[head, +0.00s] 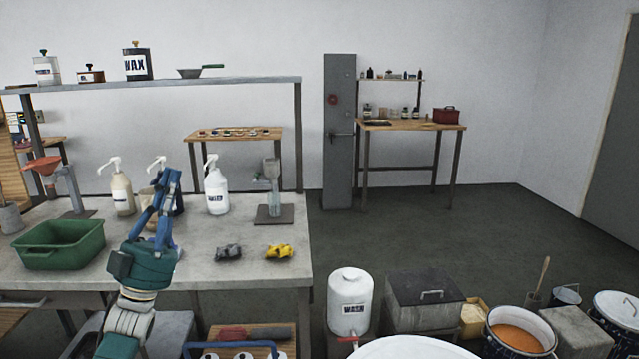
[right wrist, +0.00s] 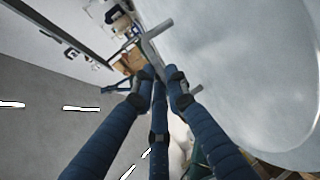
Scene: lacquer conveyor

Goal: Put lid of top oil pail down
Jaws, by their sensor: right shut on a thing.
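My right gripper (right wrist: 162,75) shows in the right wrist view, its blue fingers closed together on the bar handle (right wrist: 149,47) of a large pale lid (right wrist: 240,60). In the head view the lid's white round top (head: 415,349) shows at the bottom edge, partly cut off; my right gripper is out of that view. An open pail with orange-brown contents (head: 517,338) stands right of it. A pail with a white lid (head: 620,308) stands at the far right. My left gripper (head: 167,185) is over the workbench; its jaw opening is unclear.
The grey workbench (head: 190,262) holds a green bin (head: 60,245), pump bottles and a yellow cloth (head: 278,251). A white wax tank (head: 350,300) and a grey box (head: 425,300) stand behind the lid. The floor (head: 480,230) beyond is clear.

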